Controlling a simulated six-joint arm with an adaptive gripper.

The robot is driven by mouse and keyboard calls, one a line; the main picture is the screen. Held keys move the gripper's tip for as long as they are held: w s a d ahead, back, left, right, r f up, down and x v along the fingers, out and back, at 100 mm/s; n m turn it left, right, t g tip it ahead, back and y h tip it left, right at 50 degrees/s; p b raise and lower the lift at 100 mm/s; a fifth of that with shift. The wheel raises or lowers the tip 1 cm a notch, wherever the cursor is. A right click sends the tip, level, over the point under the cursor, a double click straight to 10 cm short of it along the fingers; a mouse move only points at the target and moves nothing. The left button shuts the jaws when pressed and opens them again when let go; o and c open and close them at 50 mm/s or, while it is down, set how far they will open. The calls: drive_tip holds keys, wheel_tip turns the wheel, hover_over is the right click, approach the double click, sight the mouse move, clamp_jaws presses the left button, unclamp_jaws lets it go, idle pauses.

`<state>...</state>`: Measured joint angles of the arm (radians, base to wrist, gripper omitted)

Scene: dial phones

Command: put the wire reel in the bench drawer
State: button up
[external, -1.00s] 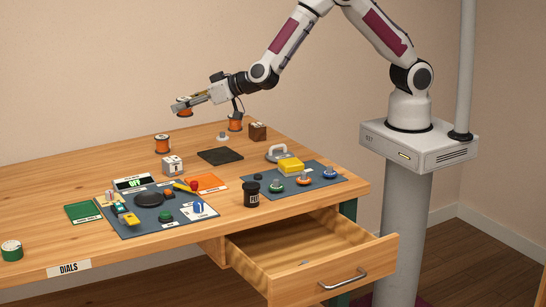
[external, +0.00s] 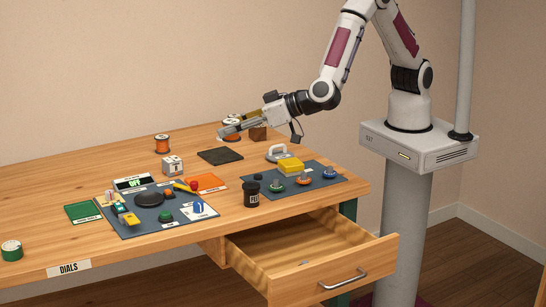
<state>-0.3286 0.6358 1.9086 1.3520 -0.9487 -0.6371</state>
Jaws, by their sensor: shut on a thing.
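My gripper (external: 226,129) is shut on a wire reel (external: 231,122) with orange wire and pale flanges, held above the back of the bench. The fingers partly hide the reel. Another orange reel (external: 162,144) stands on the bench further left. A third orange reel stands near the back edge behind my gripper; the overlap makes it hard to tell apart from the held one. The bench drawer (external: 345,262) is pulled out at the front right, below and to the right of my gripper.
A black pot (external: 251,194) stands near the bench edge above the drawer. A blue mat (external: 325,180) with several knobs and a yellow block (external: 290,166) lies at right, near a grey handled weight (external: 278,153). A dark pad (external: 220,155) lies below my gripper.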

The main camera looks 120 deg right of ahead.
drive_tip(key=s+a, duration=0.7)
drive_tip(key=a, duration=0.6)
drive_tip(key=n+y, duration=0.1)
hover_over(326, 254)
wheel_tip(326, 254, down, 14)
drive_tip(key=shift+f+t, duration=0.4)
drive_tip(key=shift+f, duration=0.45)
drive_tip(key=shift+f, duration=2.9)
drive_tip(key=shift+f, duration=2.1)
drive_tip(key=shift+f, duration=0.6)
